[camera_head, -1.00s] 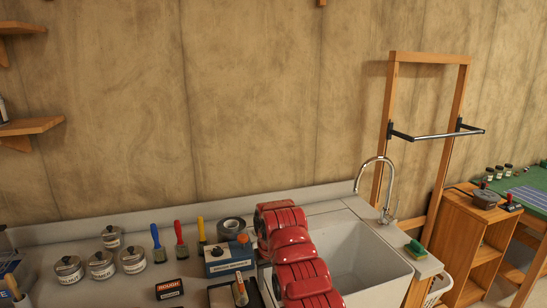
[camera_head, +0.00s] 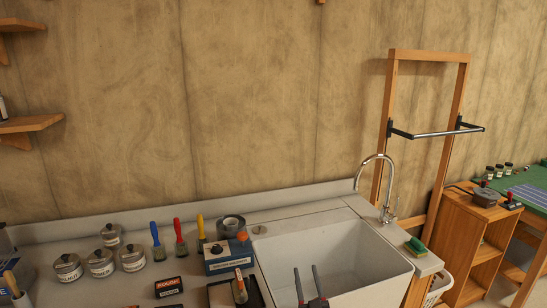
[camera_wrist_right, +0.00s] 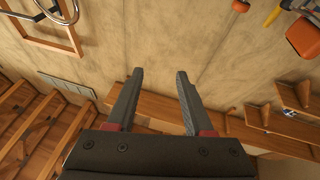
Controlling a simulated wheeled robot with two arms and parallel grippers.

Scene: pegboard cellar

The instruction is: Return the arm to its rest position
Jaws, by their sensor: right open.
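My right gripper (camera_head: 307,285) is low in the head view, in front of the white sink basin (camera_head: 393,272). Its two dark fingers are apart with nothing between them. In the right wrist view the gripper (camera_wrist_right: 160,75) also shows open and empty, with the wall beyond its fingertips. Most of my right arm is below the head view's lower edge. My left gripper is in neither view.
On the counter left of the sink are a blue box (camera_head: 228,258), a tape roll (camera_head: 231,226), several lidded tins (camera_head: 68,267) and coloured-handled tools (camera_head: 179,238). The faucet (camera_head: 376,185) rises behind the sink. A wooden frame (camera_head: 391,110) stands at right.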

